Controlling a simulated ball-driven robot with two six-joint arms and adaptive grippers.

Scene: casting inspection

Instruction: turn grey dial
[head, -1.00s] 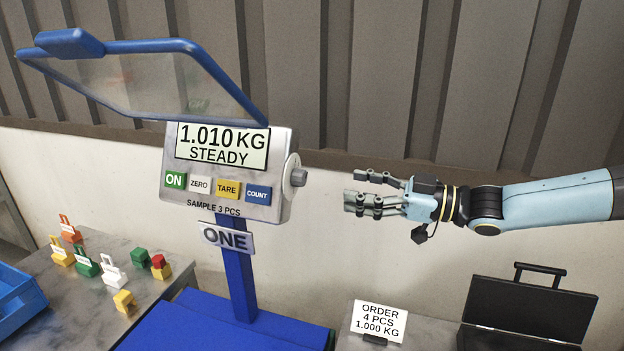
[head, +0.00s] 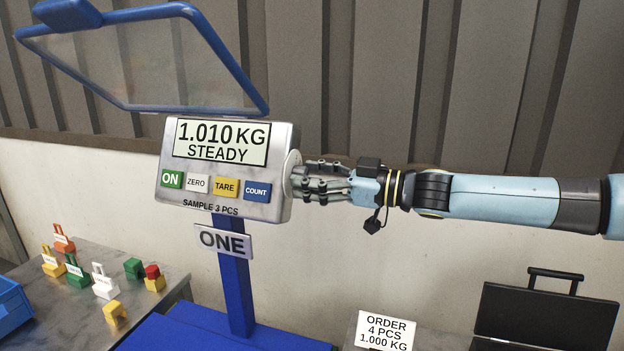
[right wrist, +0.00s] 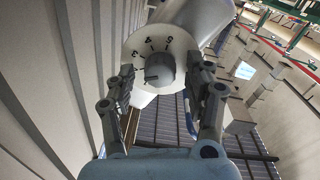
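The grey dial (right wrist: 160,69) sits on a white disc (right wrist: 137,58) with dark numbers, on the right side of the scale head (head: 226,207). In the head view my fingers hide most of the dial. My right gripper (head: 304,182) is level with it, fingers pointing left at the scale's side. In the right wrist view the gripper (right wrist: 161,78) is open, with one finger on each side of the dial and a visible gap on both sides. The display (head: 221,142) reads 1.010 KG STEADY. My left gripper is not in view.
A blue-framed clear shield (head: 145,60) is raised above the scale. ON, ZERO, TARE and COUNT buttons line its front. Small coloured pieces (head: 105,282) stand on the left table. An order card (head: 384,332) and open black case (head: 545,318) are at lower right.

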